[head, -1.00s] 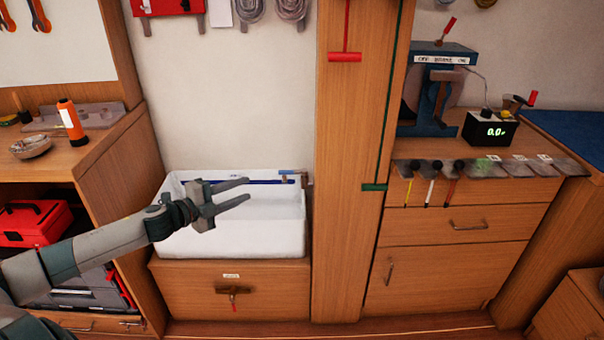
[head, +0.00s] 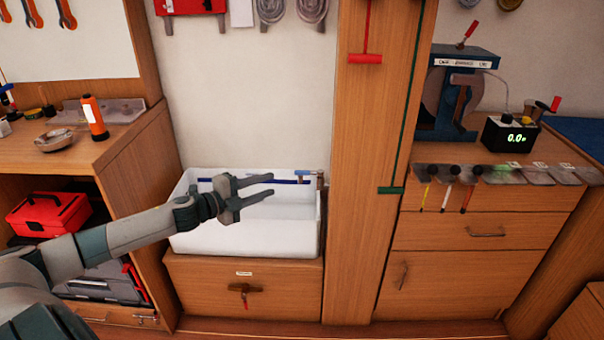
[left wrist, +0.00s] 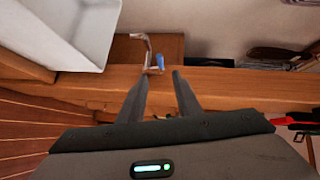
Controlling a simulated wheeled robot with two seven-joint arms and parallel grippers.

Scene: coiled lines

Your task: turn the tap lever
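The tap's blue lever (head: 309,173) is at the back right corner of the white sink (head: 292,240), in the head view. In the left wrist view the blue lever (left wrist: 158,62) shows beside a thin bent metal spout (left wrist: 147,45), just beyond my fingertips. My left gripper (head: 270,185) is over the sink, to the left of the tap in the head view. Its two fingers are apart with nothing between them, and they point toward the tap in the left wrist view (left wrist: 160,80). The gripper looks apart from the lever. My right gripper is not in view.
A wooden post (head: 370,240) stands right of the sink. A drawer with a brown handle (head: 245,289) is below it. Space above the sink is free.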

